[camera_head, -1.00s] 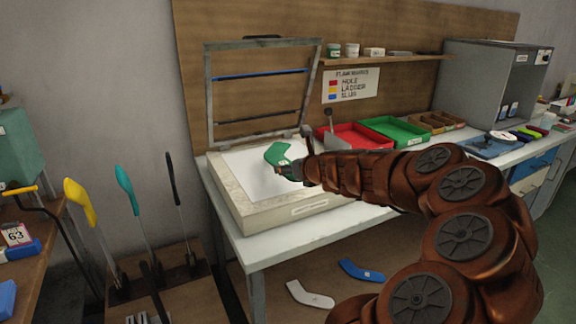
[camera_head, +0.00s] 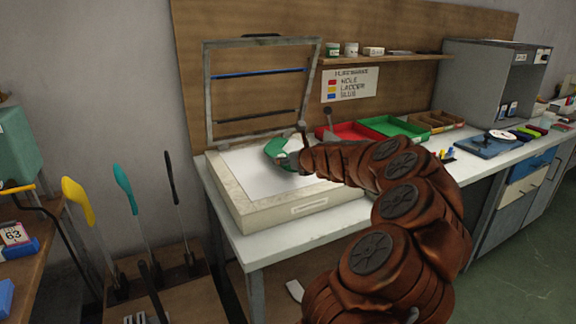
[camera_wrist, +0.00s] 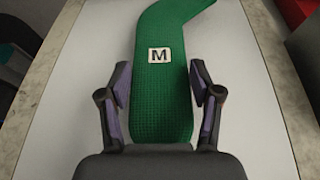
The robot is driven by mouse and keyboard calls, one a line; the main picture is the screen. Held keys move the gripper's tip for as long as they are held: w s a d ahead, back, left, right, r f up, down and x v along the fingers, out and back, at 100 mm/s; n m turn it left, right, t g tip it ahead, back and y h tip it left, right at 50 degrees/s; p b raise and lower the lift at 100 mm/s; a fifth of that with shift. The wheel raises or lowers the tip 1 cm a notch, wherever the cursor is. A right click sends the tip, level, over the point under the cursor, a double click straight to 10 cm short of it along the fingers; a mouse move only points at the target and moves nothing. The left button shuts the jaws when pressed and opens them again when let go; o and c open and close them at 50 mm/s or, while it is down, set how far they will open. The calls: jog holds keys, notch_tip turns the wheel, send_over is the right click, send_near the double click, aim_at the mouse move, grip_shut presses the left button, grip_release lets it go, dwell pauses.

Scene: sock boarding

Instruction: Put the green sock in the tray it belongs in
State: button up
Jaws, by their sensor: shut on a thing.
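The green sock (camera_head: 280,148) is at the white panel of the low box (camera_head: 305,209) on the bench. In the wrist view the sock (camera_wrist: 163,95) stretches away from me, bends right at its far end and bears a white M label (camera_wrist: 159,55). My gripper (camera_wrist: 160,88) has one finger along each side of the sock and is shut on it. In the head view my gripper (camera_head: 291,160) partly covers the sock. I cannot tell whether the sock touches the panel. A red tray (camera_head: 368,129) and a green tray (camera_head: 412,124) stand to the right.
A raised frame (camera_head: 209,95) stands behind the box. A sign (camera_head: 349,85) with red, yellow and blue marks hangs on the backboard. Brown compartments (camera_head: 440,121) and a grey cabinet (camera_head: 486,85) stand farther right. Upright tools (camera_head: 124,185) stand at the left.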

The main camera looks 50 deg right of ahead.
jog(key=shift+f, duration=0.85)
jog(key=shift+f, duration=0.1)
jog(key=o, duration=1)
jog(key=shift+c, duration=0.2)
jog(key=shift+s, duration=0.1)
jog(key=shift+p+v, duration=0.5)
jog(key=shift+v, duration=5.45)
